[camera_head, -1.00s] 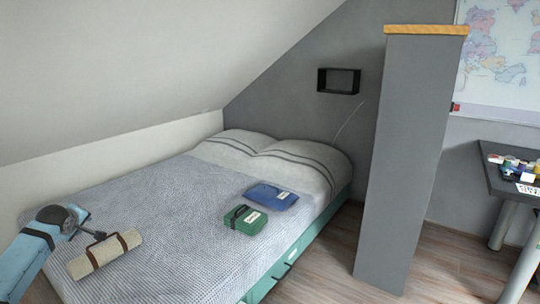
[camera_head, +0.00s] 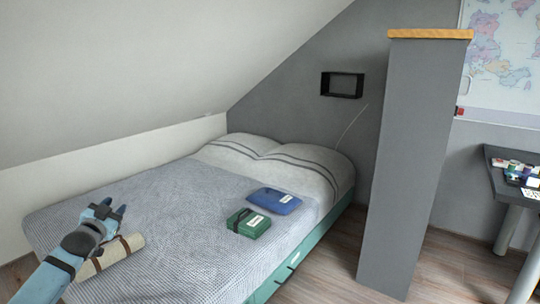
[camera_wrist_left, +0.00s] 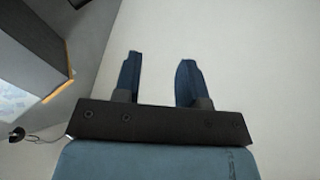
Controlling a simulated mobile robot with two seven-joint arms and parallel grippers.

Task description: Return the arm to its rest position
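My left arm comes in from the lower left in the head view, with its left gripper (camera_head: 105,208) raised in front of the bed. The left wrist view shows the gripper (camera_wrist_left: 158,80) with its two blue fingers apart and nothing between them. A cream roll with dark straps (camera_head: 118,252) lies on the bed, partly hidden behind my left forearm. A green case (camera_head: 248,223) and a blue case (camera_head: 273,201) lie on the bed, apart from the gripper. My right gripper is not in view.
The bed (camera_head: 180,200) has pillows (camera_head: 290,160) at its far end. A grey partition (camera_head: 415,160) stands to its right. A desk (camera_head: 505,180) with small pots is at the right edge. Wooden floor shows between bed and partition. A sloped ceiling hangs over the left.

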